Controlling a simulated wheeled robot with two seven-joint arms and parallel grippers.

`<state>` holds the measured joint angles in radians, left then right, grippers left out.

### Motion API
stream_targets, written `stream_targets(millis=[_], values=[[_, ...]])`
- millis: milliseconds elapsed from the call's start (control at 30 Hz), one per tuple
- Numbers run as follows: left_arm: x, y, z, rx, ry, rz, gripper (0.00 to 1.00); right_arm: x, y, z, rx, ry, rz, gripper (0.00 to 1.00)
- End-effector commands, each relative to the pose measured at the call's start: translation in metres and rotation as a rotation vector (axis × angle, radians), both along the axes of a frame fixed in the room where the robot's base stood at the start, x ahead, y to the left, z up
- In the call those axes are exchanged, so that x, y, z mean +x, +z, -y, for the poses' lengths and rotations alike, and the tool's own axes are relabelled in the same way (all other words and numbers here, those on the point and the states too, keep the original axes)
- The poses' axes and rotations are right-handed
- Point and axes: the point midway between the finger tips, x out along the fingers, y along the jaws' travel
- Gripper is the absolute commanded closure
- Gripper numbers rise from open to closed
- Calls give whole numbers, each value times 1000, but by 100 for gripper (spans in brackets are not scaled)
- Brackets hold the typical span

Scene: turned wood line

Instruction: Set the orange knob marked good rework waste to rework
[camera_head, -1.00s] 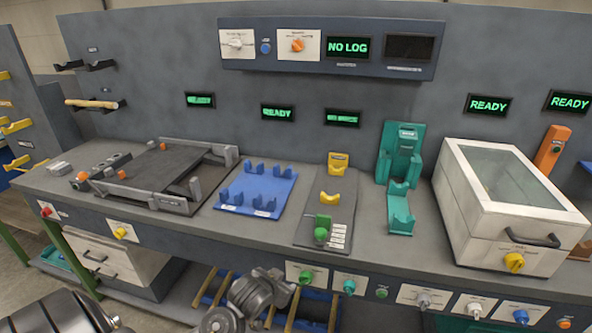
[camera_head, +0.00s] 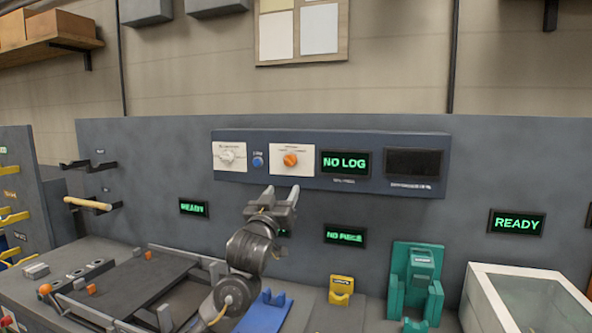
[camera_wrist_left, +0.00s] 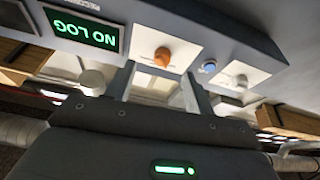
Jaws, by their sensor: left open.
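The orange knob (camera_head: 290,160) sits on a white label plate (camera_head: 304,168) on the dark blue panel at the back. Its lettering is too small to read and I cannot tell its setting. My left gripper (camera_head: 281,194) is open and empty, just below the plate in the head view. In the left wrist view the orange knob (camera_wrist_left: 162,56) shows beyond the gap between the two fingers (camera_wrist_left: 159,82), apart from them. My right gripper is not in view.
A blue button (camera_head: 258,161) and a white knob (camera_head: 227,155) are left of the orange knob. A NO LOG display (camera_head: 345,164) is close on its right, then a dark screen (camera_head: 413,162). Below are a blue rack (camera_head: 262,312) and a teal stand (camera_head: 417,275).

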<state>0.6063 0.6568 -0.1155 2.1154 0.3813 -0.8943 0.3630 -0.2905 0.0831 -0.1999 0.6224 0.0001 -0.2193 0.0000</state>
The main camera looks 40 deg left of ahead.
Motion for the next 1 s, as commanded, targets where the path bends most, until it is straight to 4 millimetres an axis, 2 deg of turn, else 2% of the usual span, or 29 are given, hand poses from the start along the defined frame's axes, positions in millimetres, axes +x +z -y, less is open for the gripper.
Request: stream_targets(millis=[33, 133, 333, 467, 733, 1000], values=[[-3, 9, -4, 1, 8, 21, 46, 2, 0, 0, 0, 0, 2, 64], [-7, 15, -11, -1, 16, 37, 46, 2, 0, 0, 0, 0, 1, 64], [-4, 22, -21, 2, 29, 36, 46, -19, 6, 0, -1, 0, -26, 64], [13, 31, -29, 1, 31, 35, 46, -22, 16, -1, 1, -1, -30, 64], [58, 49, -44, 0, 27, 32, 46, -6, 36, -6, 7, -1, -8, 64], [80, 55, -52, 0, 24, 34, 46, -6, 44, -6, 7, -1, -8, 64]])
